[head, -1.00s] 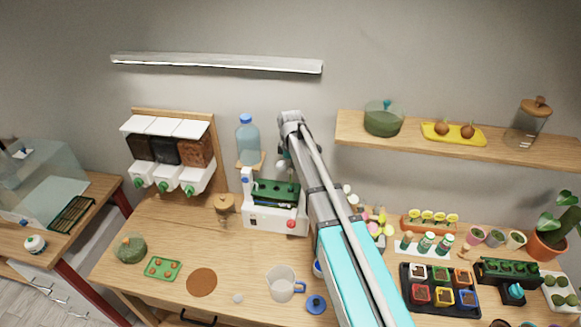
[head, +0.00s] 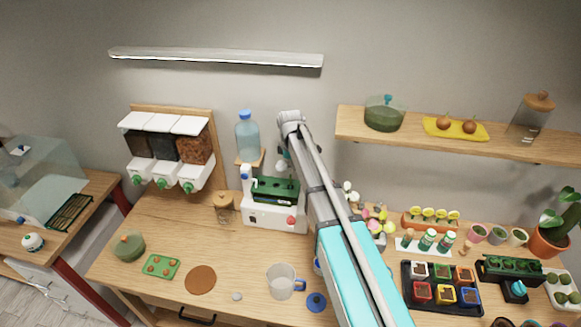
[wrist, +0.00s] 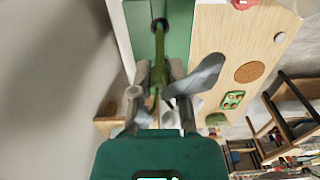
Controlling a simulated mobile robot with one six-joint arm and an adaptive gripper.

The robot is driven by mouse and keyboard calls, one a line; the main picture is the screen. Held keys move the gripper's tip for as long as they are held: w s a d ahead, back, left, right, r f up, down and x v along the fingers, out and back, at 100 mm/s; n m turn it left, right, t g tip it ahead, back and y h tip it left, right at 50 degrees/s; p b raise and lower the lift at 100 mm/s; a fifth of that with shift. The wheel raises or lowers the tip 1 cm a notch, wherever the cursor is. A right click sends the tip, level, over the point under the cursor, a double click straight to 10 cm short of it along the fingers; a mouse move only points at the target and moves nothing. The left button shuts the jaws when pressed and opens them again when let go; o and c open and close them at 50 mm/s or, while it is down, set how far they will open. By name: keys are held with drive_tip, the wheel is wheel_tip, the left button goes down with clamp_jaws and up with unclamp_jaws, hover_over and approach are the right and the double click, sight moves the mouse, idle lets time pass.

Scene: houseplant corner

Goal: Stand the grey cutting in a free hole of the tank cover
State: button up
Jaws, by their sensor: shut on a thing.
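The tank cover (head: 262,186) is a green plate on top of a white tank unit (head: 262,217), left of my arm in the head view. In the wrist view the cover (wrist: 180,45) lies beyond my fingertips, with a dark round hole (wrist: 159,24) near the top. My gripper (wrist: 158,85) is shut on the green stem of the cutting (wrist: 158,72). A grey leaf (wrist: 206,74) spreads to the right of the fingers. The stem's far end lines up with the hole; I cannot tell whether it is inside. My arm hides part of the tank's right side in the head view.
A water bottle (head: 247,138) stands behind the tank, and a corked jar (head: 223,207) stands to its left. A clear mug (head: 282,282) and blue lid (head: 316,302) are in front. Flowers and small pots (head: 430,220) crowd the right. The bench around the brown disc (head: 201,279) is fairly clear.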

drive_tip(key=shift+f+b, duration=1.15)
drive_tip(key=shift+f, duration=0.1)
idle(0.6)
drive_tip(key=o, duration=0.8)
drive_tip(key=shift+o, duration=0.2)
drive_tip(key=o, duration=0.4)
drive_tip(key=shift+r, duration=0.15)
drive_tip(key=shift+r+p, duration=3.4)
drive_tip(key=shift+p, duration=0.1)
